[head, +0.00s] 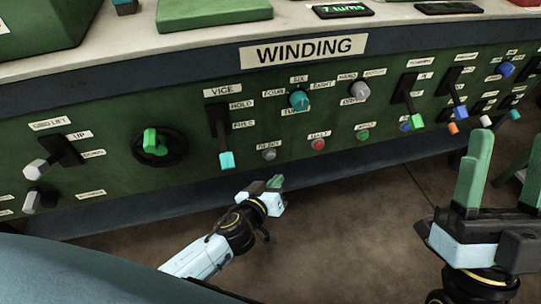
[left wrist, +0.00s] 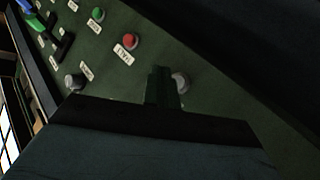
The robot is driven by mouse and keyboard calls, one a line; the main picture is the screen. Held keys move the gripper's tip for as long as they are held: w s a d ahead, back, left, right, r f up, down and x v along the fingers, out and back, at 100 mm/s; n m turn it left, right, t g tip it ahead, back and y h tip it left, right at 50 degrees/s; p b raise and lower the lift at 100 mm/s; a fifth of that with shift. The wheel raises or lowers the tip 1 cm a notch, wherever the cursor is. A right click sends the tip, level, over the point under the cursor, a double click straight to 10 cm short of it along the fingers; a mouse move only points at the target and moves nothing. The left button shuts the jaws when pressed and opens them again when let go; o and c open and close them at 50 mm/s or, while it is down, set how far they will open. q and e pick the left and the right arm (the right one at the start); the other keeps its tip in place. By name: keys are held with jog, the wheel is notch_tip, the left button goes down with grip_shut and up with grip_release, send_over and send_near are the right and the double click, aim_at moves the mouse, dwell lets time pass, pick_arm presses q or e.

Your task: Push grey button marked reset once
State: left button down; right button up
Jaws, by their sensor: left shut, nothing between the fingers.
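The grey reset button (head: 269,154) sits low on the green panel, under a small label that I cannot read clearly. It also shows in the left wrist view (left wrist: 181,83), partly behind the green fingers. My left gripper (head: 275,183) is shut and empty, with its green fingertips just below and in front of the button. In the left wrist view the fingertips (left wrist: 162,88) overlap the left edge of the button; I cannot tell whether they touch it. My right gripper (head: 503,170) is at the right, its green fingers upright and apart, with nothing between them.
A red button (head: 318,144) and a green button (head: 362,135) are to the right of the grey one. The vice lever (head: 226,158) with a cyan tip stands out to its left. Knobs and levers line the panel above. Floor below is clear.

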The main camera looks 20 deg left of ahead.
pick_arm(q)
jog(key=shift+w+a, duration=0.65)
jog(key=shift+w, duration=0.3)
jog(key=shift+w+a, duration=0.65)
jog(key=shift+w, duration=0.3)
jog(key=shift+w+a, duration=0.1)
dwell(0.6)
jog(key=shift+w+a, duration=0.15)
jog(key=shift+w, duration=0.1)
jog(key=shift+w+a, duration=0.15)
jog(key=shift+w, duration=0.15)
dwell(0.6)
jog(key=shift+s, duration=0.1)
jog(key=shift+s+d+p, duration=0.3)
jog(key=shift+s+d, duration=0.1)
jog(key=shift+s, duration=0.15)
jog(key=shift+s+d, duration=0.7)
jog(key=shift+s, duration=0.35)
jog(key=shift+s+d, duration=0.7)
jog(key=shift+s, duration=0.35)
